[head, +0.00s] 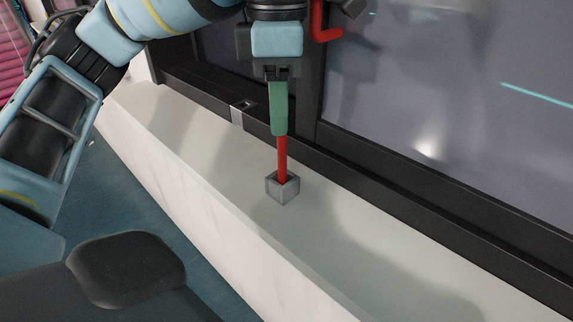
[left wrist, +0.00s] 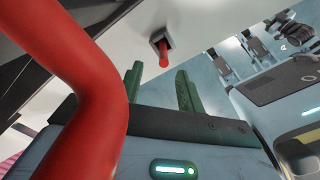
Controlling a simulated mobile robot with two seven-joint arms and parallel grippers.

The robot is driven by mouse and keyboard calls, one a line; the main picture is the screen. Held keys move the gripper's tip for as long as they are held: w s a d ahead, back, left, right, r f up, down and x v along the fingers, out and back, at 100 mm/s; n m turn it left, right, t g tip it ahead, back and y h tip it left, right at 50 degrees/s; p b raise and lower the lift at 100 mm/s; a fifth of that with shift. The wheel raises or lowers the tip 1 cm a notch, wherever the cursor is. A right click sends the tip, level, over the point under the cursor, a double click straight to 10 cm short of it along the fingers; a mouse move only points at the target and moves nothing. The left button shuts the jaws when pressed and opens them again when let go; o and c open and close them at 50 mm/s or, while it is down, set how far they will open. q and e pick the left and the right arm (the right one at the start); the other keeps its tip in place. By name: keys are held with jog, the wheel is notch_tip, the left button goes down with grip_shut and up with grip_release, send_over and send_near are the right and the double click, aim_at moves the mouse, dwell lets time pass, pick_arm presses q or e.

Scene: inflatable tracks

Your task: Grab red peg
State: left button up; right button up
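The red peg (head: 282,158) stands upright in a small grey square block (head: 283,188) on the white sill. My left gripper (head: 279,130) points down right above the peg, its green fingers seen edge-on and overlapping the peg's upper part in the head view. In the left wrist view the two green fingers (left wrist: 159,70) are apart with a clear gap. The peg's rounded end (left wrist: 164,58) shows in that gap, beyond the fingertips, with its block (left wrist: 158,37) behind. I cannot tell exactly how far the tips are from it. My right gripper is not in view.
The white sill (head: 190,140) runs along a dark window frame (head: 420,205). A red bent handle (head: 326,34) is at the window near my gripper; a large red bar (left wrist: 95,90) fills the left wrist view's left side. A grey fitting (head: 238,112) sits on the frame.

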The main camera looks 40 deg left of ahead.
aim_at(282, 155)
pick_arm(q)
notch_tip(282, 155, down, 3)
jog(key=shift+r+b, duration=0.2)
jog(key=shift+b, duration=0.25)
jog(key=shift+f, duration=0.1)
jog(key=f, duration=0.1)
jog(key=f+b, duration=0.1)
jog(key=f, duration=0.2)
jog(key=shift+d+f+b, duration=0.15)
jog(key=shift+d+b, duration=0.15)
jog(key=shift+b, duration=0.05)
jog(key=shift+f, duration=0.35)
grip_shut()
